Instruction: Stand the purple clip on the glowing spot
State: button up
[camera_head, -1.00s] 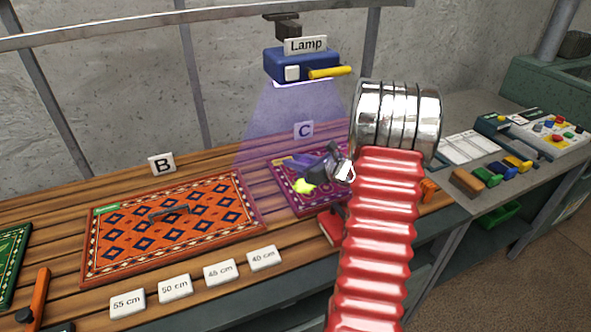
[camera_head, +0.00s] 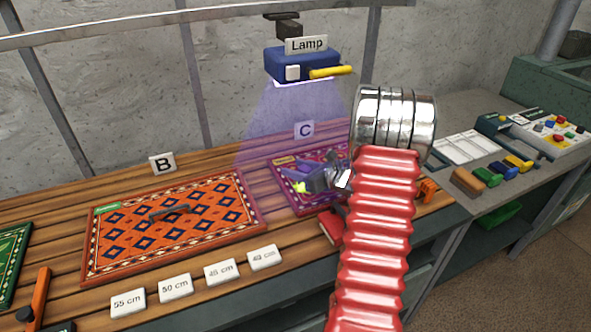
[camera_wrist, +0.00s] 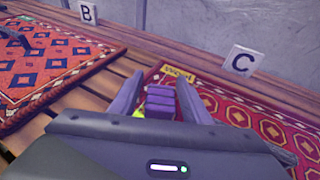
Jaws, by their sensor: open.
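The purple clip (camera_wrist: 160,102) is a ribbed purple block between my fingers in the wrist view, above or on the red-purple rug C (camera_wrist: 258,108). My gripper (camera_wrist: 158,84) is open, with one finger on each side of the clip and a visible gap at the right one. The glowing spot (camera_head: 299,187) shows as a yellow-green patch at the rug's left part in the head view. Only a sliver of it (camera_wrist: 138,114) shows beside the clip in the wrist view. Fingers and clip overlap in the head view, and the clip's base is hidden, so its contact cannot be told.
A blue lamp (camera_head: 302,64) hangs above rug C and casts a violet cone. The orange rug B (camera_head: 170,228) lies to the left with a dark handled tool (camera_head: 170,212) on it. Several white distance tags line the front edge. Coloured blocks stand on the right bench.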

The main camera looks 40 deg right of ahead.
jog(key=shift+r, duration=0.15)
jog(key=shift+s+r, duration=0.1)
jog(key=shift+s, duration=0.2)
jog(key=v, duration=1.1)
jog(key=shift+s+r, duration=0.1)
jog(key=shift+s, duration=0.05)
